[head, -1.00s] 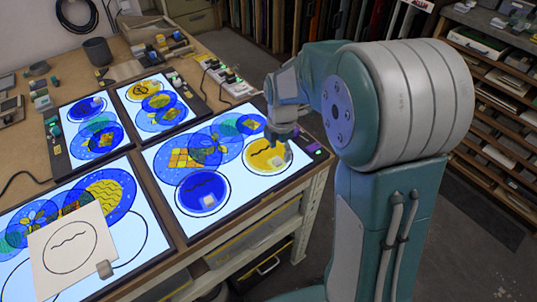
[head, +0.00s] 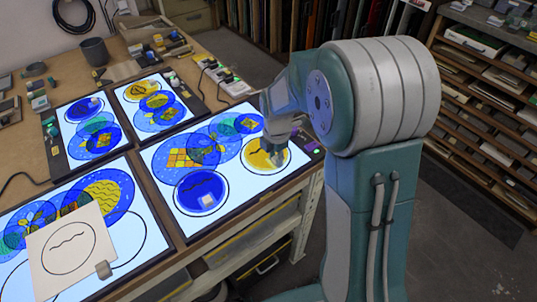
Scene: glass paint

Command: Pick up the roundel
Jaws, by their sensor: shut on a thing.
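A yellow roundel (head: 262,155) with a dark wavy line lies within a black ring at the right end of the near right light panel (head: 168,222). My gripper (head: 277,160) reaches down over its right part and is shut on it, covering the pale block on its face. The fingertips are small and partly hidden. I cannot tell whether the roundel is clear of the glass. A blue roundel (head: 194,188) with a pale block lies in another ring to the lower left.
Overlapping blue and yellow discs (head: 190,152) lie beside the yellow roundel. A white card (head: 66,245) with a drawn circle rests on the near left panel. Smaller lit panels, a dark cup (head: 95,51) and switch boxes (head: 232,84) stand farther back.

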